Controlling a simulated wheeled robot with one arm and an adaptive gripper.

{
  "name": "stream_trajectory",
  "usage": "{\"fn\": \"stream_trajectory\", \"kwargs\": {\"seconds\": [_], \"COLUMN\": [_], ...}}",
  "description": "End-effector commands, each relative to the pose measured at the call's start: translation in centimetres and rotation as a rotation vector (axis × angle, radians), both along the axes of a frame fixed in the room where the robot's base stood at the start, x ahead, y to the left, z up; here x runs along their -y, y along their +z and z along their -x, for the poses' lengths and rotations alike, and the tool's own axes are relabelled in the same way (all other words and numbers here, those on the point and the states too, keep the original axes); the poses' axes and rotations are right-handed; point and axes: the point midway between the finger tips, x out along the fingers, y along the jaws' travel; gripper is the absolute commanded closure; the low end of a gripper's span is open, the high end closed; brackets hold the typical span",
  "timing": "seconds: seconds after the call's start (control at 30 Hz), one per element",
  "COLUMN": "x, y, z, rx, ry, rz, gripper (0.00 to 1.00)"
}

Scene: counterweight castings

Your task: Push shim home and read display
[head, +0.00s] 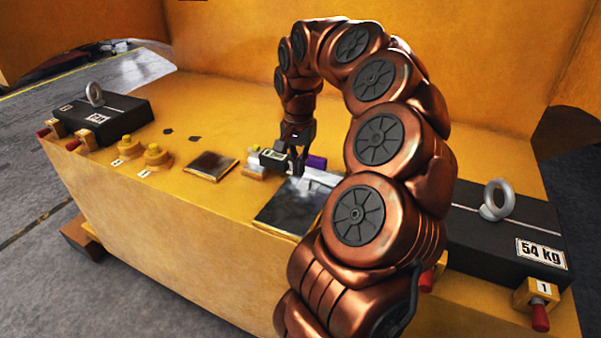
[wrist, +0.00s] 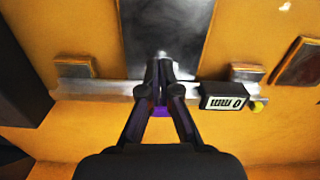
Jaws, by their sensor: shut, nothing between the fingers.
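My gripper (head: 299,168) is shut and empty, pointing down beside a silver bar (head: 323,175). In the wrist view my gripper (wrist: 161,66) has its tips together over the near edge of a grey metal plate (wrist: 165,35). A purple piece (head: 316,161) lies by the bar; I cannot tell if it is the shim. It shows partly behind the fingers in the wrist view (wrist: 160,111). The small black display (head: 272,158) sits on the bar, left of my gripper. In the wrist view the display (wrist: 223,102) appears to read 0 mm, upside down.
Black weights with lifting eyes lie at the left (head: 103,118) and right (head: 508,235) of the yellow casting. A small dark plate (head: 210,166) and yellow knobs (head: 157,155) are left of the display. My arm hides part of the right side.

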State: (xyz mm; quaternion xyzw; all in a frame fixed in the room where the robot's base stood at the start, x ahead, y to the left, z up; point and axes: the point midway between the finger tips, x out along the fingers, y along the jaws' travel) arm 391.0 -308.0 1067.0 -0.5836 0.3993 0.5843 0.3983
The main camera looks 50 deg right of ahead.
Motion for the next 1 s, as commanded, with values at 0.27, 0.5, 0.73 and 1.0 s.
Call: {"fn": "stream_trajectory", "kwargs": {"seconds": [0.27, 0.5, 0.73, 1.0], "x": [-0.2, -0.2, -0.1, 1.0], "y": [-3.3, -6.3, -8.4, -9.1], "z": [0.1, 0.1, 0.0, -0.5], "rx": [-0.006, -0.003, -0.001, 0.001], "ry": [0.005, 0.006, 0.004, 0.004], "rz": [-0.004, -0.003, -0.002, -0.002], "gripper": [1.0, 1.0, 1.0, 1.0]}}
